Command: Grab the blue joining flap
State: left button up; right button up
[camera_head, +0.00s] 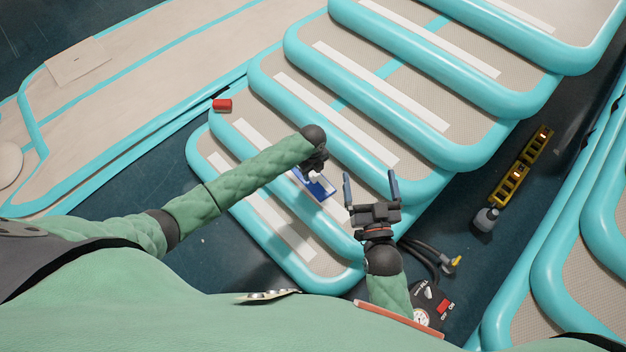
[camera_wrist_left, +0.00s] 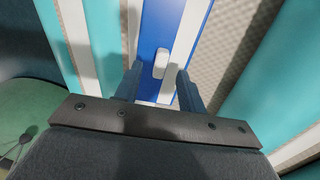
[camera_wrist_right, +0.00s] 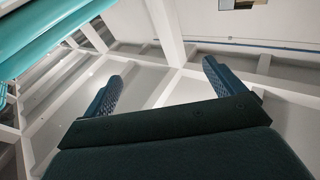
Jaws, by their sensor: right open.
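The blue joining flap (camera_head: 321,188) lies on the grey and turquoise inflatable track near the middle of the head view. In the left wrist view the flap (camera_wrist_left: 154,30) is a blue strip with a white stripe and a small white tab (camera_wrist_left: 162,64). My left gripper (camera_head: 315,172) is over the flap, its fingers mostly hidden in the head view. In the left wrist view its fingers (camera_wrist_left: 160,72) are apart, with the tab between their tips; I cannot tell if they touch it. My right gripper (camera_head: 370,174) is open and empty, right of the flap, pointing away from it.
Stacked inflatable tracks (camera_head: 400,115) fill the middle and upper right. A red block (camera_head: 222,105) sits on the track edge at left. A yellow tool (camera_head: 520,170) and a pump with a gauge (camera_head: 432,305) are on the dark floor at right.

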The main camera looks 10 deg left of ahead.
aim_at(313, 178)
pick_arm(q)
notch_tip(313, 178, down, 3)
jog(key=shift+r, duration=0.2)
grip_shut()
pick_arm(e)
notch_tip(313, 178, up, 6)
jog(key=t, duration=0.2)
jog(key=shift+s+d+r, duration=0.15)
jog(key=shift+d, duration=0.1)
